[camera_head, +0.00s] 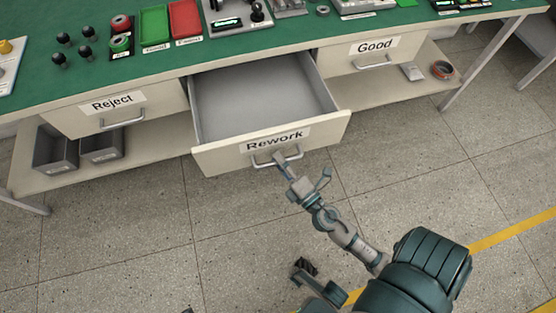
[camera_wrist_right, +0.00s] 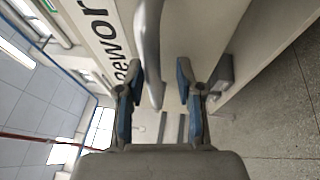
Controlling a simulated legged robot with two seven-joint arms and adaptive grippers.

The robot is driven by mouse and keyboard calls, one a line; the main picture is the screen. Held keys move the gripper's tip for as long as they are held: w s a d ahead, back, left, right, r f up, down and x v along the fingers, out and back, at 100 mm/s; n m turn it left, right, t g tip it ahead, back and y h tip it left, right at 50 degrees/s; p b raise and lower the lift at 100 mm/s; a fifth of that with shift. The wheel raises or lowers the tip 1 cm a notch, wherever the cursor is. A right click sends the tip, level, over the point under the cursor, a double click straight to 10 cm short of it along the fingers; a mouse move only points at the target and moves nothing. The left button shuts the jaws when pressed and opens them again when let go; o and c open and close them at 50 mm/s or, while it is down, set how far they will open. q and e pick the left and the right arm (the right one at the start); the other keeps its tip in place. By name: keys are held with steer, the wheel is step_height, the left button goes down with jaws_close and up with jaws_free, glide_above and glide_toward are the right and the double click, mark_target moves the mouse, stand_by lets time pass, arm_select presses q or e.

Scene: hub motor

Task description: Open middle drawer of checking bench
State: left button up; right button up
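The middle drawer (camera_head: 262,90) of the checking bench, labelled "Rework", is pulled well out and its grey inside looks empty. Its front panel (camera_head: 225,160) carries a metal bar handle (camera_head: 290,155). My right gripper (camera_head: 282,160) is at this handle, with the arm reaching up from the lower right. In the right wrist view the handle (camera_wrist_right: 150,50) passes between the two fingers of my right gripper (camera_wrist_right: 160,88). The fingers stand apart, with a visible gap beside the bar; contact is not clear.
The "Reject" drawer (camera_head: 75,117) on the left and the "Good" drawer (camera_head: 345,60) on the right are shut. Grey bins (camera_head: 55,150) stand on the lower shelf. Coloured trays (camera_head: 185,20) and devices sit on the green bench top (camera_head: 130,70). The floor in front is clear.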

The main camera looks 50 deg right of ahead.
steer(key=shift+r, duration=0.1)
steer(key=v, duration=1.2)
stand_by(0.6)
